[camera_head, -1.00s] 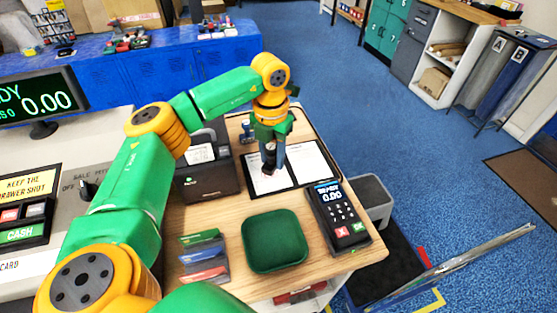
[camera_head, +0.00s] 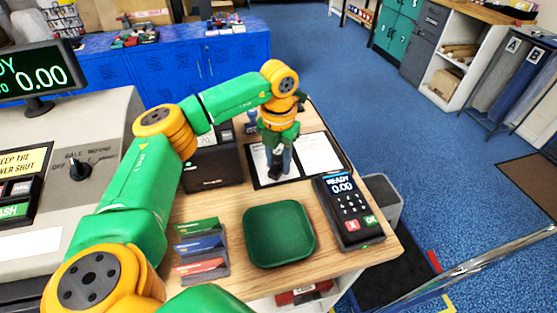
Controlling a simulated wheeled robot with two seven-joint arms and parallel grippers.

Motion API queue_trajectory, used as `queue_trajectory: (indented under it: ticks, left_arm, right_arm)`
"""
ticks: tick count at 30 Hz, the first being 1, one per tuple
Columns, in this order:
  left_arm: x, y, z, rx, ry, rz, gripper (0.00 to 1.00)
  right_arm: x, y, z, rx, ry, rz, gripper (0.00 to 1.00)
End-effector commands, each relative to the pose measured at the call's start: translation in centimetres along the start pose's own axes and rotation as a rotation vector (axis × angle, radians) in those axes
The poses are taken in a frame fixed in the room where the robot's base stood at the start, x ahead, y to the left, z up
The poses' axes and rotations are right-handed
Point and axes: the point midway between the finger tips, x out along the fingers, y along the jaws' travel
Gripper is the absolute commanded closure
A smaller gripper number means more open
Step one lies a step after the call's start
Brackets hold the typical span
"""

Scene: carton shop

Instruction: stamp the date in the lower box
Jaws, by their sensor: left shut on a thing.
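My left gripper (camera_head: 277,152) points down over the left page of an open dark-edged folder (camera_head: 340,157) on the wooden counter. It is shut on a slim dark stamp, which is mostly hidden between the fingers. The stamp's lower end is at or just above the left white sheet (camera_head: 262,171); I cannot tell whether it touches. The right white sheet (camera_head: 318,153) is bare of objects. The printed boxes are too small to make out, and the gripper covers part of the left sheet. My right gripper is not in view.
A card terminal (camera_head: 345,210) stands right of a green tray (camera_head: 279,233). A card rack (camera_head: 200,248) stands left of the tray. A dark printer-like box (camera_head: 213,168) is left of the folder. Another small blue stamp (camera_head: 252,125) stands behind it. A cash register (camera_head: 75,130) fills the left.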

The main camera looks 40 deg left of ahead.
Motion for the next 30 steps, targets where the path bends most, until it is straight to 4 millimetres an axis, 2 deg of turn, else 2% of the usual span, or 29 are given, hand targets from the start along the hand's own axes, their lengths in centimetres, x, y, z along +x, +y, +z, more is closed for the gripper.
queue_trajectory:
  ticks: [30]
  left_arm:
    - [0.97, -0.01, 0.0, 0.0, 0.0, 0.0, 0.97]
  right_arm:
    - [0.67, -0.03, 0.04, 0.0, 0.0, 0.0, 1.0]
